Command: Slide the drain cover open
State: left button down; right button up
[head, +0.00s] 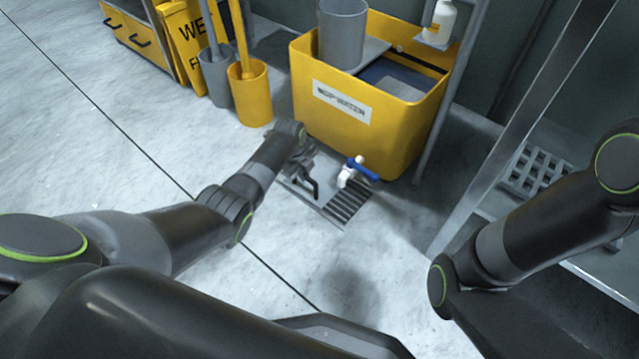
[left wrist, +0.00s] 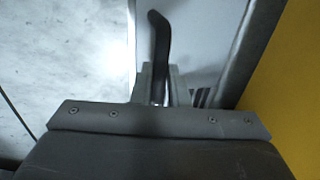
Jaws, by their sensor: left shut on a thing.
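The drain cover (head: 325,169) is a flat grey metal plate set in the floor drain in front of the yellow tub. Dark slots of the drain grate (head: 349,203) show at its lower right. My left gripper (head: 306,181) is low over the cover and shut on its black handle (head: 315,189). In the left wrist view the curved black handle (left wrist: 159,38) rises between the fingers of the left gripper (left wrist: 157,85), above the pale plate (left wrist: 205,30). The fingers hide part of the cover. My right arm shows at the right, but its gripper is out of view.
The yellow tub (head: 360,137) stands right behind the drain, with a white tap with a blue lever (head: 357,170) over the drain. A yellow bucket (head: 250,98) and a grey bucket (head: 215,75) stand to the left. Open floor lies at the left and front.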

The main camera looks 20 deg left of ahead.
pick_arm(q)
jog(key=a, duration=0.1)
jog(key=w+a+b, duration=0.1)
jog(key=a, duration=0.3)
jog(key=shift+w+f+b, duration=0.15)
jog(key=shift+w+b, duration=0.2)
jog(key=shift+w, duration=0.05)
jog(key=shift+w+a, duration=0.1)
jog(key=shift+a, duration=0.3)
jog(key=shift+w+a, duration=0.1)
jog(key=shift+a, duration=0.2)
jog(key=c, duration=1.4)
grip_release()
